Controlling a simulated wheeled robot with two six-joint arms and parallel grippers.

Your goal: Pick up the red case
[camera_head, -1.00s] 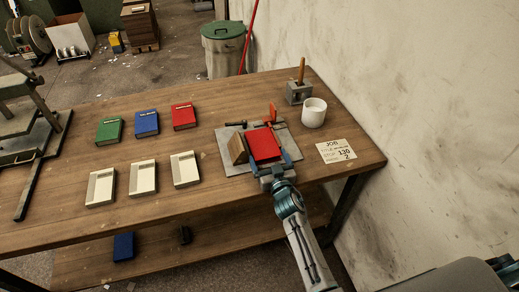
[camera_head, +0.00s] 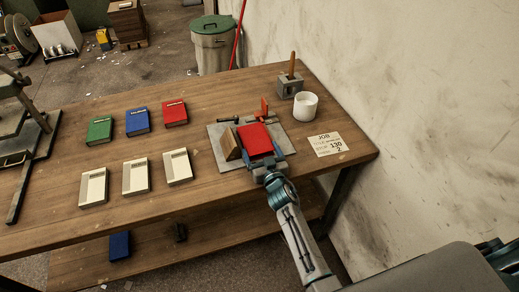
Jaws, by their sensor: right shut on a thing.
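A flat red case (camera_head: 255,139) sits over the grey plate (camera_head: 216,140) near the right end of the workbench, beside a tilted wooden block (camera_head: 231,145). My right gripper (camera_head: 257,152) reaches in from the lower right and is shut on the red case at its near end. Whether the case is clear of the plate I cannot tell. A second, smaller red book-like case (camera_head: 174,113) lies on the bench in the back row. My left gripper is not in view.
A green case (camera_head: 99,130) and a blue case (camera_head: 137,122) lie in the back row. Several cream trays (camera_head: 136,177) lie in front. A white cup (camera_head: 304,106), a grey holder (camera_head: 289,85) and a job card (camera_head: 327,144) are at right, near the wall.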

